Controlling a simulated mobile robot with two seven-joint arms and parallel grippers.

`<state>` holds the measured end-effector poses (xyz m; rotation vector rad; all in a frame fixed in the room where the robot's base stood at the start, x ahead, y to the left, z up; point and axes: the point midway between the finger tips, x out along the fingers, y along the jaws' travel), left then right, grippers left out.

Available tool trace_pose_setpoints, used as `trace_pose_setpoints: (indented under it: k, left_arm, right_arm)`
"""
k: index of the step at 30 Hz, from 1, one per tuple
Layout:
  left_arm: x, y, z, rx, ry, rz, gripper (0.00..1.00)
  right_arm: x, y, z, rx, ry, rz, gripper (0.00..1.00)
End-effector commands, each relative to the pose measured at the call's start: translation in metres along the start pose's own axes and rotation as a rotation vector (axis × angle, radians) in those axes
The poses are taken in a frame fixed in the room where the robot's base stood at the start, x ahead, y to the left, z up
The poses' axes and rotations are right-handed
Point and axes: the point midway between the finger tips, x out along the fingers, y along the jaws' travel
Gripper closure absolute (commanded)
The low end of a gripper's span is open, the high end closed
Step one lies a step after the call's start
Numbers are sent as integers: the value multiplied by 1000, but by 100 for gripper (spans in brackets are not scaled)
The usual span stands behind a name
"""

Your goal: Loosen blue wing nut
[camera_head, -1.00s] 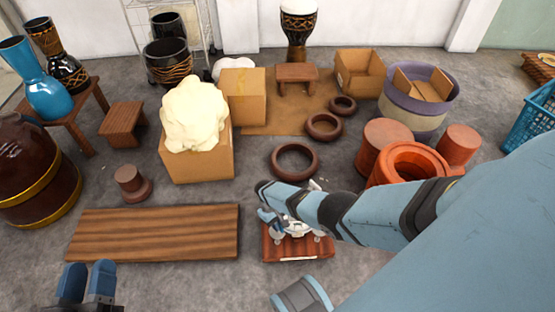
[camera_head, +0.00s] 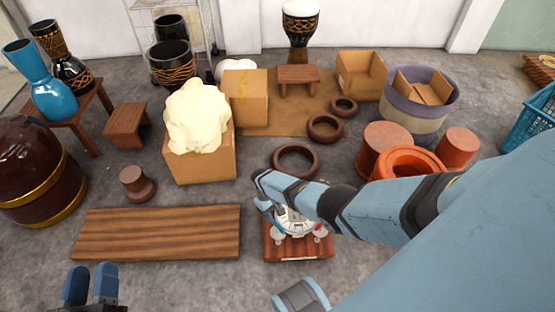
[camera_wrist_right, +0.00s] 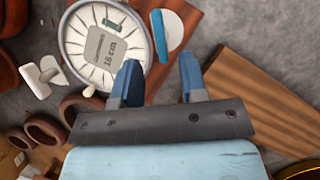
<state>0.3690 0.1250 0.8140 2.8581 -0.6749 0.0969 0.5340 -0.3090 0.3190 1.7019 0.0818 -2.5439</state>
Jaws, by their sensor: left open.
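A white round device (camera_head: 297,221) with a dial sits on a reddish wooden board (camera_head: 298,247). In the right wrist view, its face (camera_wrist_right: 103,47) reads "16 cm". A blue and white piece (camera_wrist_right: 168,34), which looks like the blue wing nut, stands beside its rim. A white wing nut (camera_wrist_right: 45,76) is on the opposite side. My right gripper (camera_wrist_right: 161,80) is open and empty, just short of the blue piece; it also shows over the device's left side in the head view (camera_head: 262,193). My left gripper (camera_head: 90,285) is open and empty at the lower left.
A striped wooden plank (camera_head: 156,232) lies left of the board. A brown ring (camera_head: 296,150) lies behind the device, and orange drum parts (camera_head: 386,145) stand at right. A cardboard box (camera_head: 203,168) with a cream lump stands behind the plank. Grey floor is free between them.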

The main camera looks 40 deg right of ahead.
Motion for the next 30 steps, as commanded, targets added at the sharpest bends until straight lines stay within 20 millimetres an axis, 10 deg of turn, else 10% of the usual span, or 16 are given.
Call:
trace_pose_setpoints:
  k: [10,30]
  left_arm:
    - [-18,-27,49,37,-285,-102,57]
    - [-23,-31,58,43,-326,-116,57]
  right_arm:
    - [-66,0,1,0,0,0,61]
    - [-73,0,0,0,-1,0,61]
